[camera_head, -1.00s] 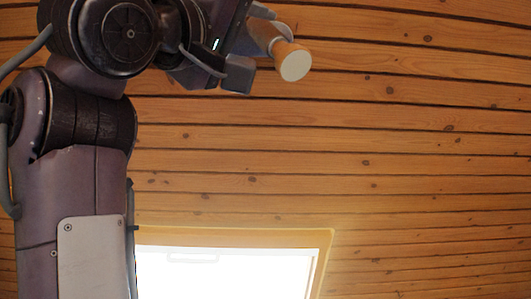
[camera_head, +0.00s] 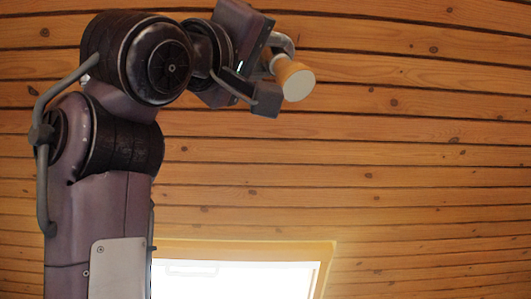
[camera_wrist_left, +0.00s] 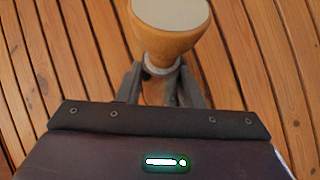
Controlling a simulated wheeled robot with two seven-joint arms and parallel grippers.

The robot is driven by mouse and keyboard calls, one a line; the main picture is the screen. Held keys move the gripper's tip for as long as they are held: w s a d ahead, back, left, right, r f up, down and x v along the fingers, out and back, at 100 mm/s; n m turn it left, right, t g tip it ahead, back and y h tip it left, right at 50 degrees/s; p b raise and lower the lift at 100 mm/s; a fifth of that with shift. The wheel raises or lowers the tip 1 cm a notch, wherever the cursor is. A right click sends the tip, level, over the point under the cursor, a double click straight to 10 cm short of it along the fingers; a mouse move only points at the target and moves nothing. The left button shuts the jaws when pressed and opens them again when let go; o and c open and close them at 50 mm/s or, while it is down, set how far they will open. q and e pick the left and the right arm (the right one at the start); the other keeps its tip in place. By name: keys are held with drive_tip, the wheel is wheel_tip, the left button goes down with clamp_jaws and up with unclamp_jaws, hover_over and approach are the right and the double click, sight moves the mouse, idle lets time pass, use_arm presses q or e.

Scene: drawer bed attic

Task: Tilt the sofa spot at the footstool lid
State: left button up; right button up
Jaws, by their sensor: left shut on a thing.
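The sofa spot (camera_head: 292,74) is a small wood-coloured cone lamp with a pale round face, at the upper middle of the head view. Its face points toward the lower right there. In the left wrist view the spot (camera_wrist_left: 168,38) is at the top, its pale face at the picture's upper edge. My left gripper (camera_head: 270,68) is shut on the spot at its narrow end. Its fingers (camera_wrist_left: 160,86) flank a grey collar below the cone in the wrist view. The spot's mount is hidden. The footstool lid and my right gripper are not in view.
A wood-plank surface (camera_head: 420,160) fills the background. A bright window (camera_head: 235,280) with a wooden frame is at the bottom of the head view. The planks right of the spot are clear of objects.

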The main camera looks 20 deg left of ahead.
use_arm(q)
clamp_jaws()
drive_tip(key=shift+w+f+h+b, duration=0.15)
drive_tip(key=shift+f+h+b, duration=0.15)
drive_tip(key=shift+b, duration=0.1)
drive_tip(key=shift+w+m+t+h, duration=0.3)
drive_tip(key=shift+m+h, duration=0.1)
drive_tip(key=shift+m, duration=0.3)
drive_tip(key=shift+s+r, duration=0.1)
drive_tip(key=o, duration=1)
unclamp_jaws()
drive_tip(key=shift+d, duration=0.1)
drive_tip(key=shift+c, duration=0.2)
drive_tip(key=shift+b, duration=0.3)
